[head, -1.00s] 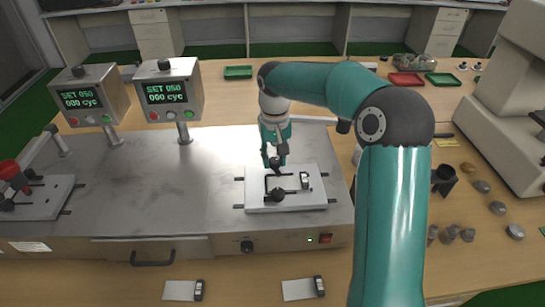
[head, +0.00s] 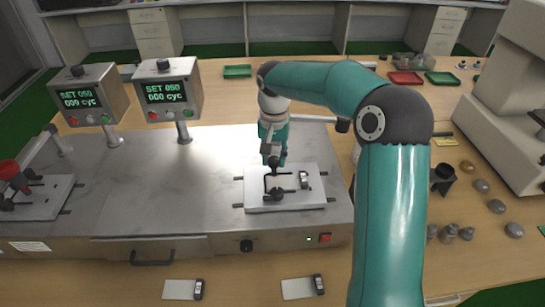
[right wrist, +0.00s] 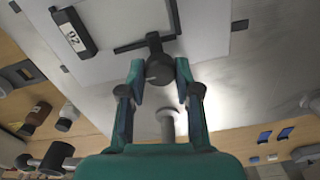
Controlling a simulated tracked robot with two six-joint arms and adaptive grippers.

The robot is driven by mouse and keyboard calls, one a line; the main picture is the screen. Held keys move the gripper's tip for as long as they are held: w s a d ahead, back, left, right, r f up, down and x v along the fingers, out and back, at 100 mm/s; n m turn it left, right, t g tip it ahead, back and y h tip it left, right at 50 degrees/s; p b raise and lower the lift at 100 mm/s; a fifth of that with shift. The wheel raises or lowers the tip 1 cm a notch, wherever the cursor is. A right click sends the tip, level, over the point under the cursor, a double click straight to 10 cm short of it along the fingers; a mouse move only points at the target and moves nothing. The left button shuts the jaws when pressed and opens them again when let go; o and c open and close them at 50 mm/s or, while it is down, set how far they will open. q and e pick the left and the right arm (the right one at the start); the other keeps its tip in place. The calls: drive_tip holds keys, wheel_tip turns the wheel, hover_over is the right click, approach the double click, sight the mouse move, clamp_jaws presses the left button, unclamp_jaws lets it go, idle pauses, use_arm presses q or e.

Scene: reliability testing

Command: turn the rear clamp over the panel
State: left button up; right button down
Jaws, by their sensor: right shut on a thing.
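My right gripper (head: 273,163) is at the plate's rear edge, shut on the dark round knob of the rear clamp (right wrist: 160,69). In the right wrist view, its two fingers sit on either side of that knob. A thin black clamp bar reaches out from beside the knob. The front clamp knob (head: 273,194) stands free nearer the front. My left gripper is not in view.
Two counter boxes (head: 168,92) on posts stand at the left rear. Another white fixture (head: 40,205) with a red knob is at far left. Two white cards with dark devices (head: 300,288) lie on the front table. Metal parts (head: 465,233) are at right.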

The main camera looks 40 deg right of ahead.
sight(273, 158)
drive_tip(key=c, duration=0.8)
unclamp_jaws()
drive_tip(key=shift+r, duration=0.1)
wheel_tip(273, 158, up, 12)
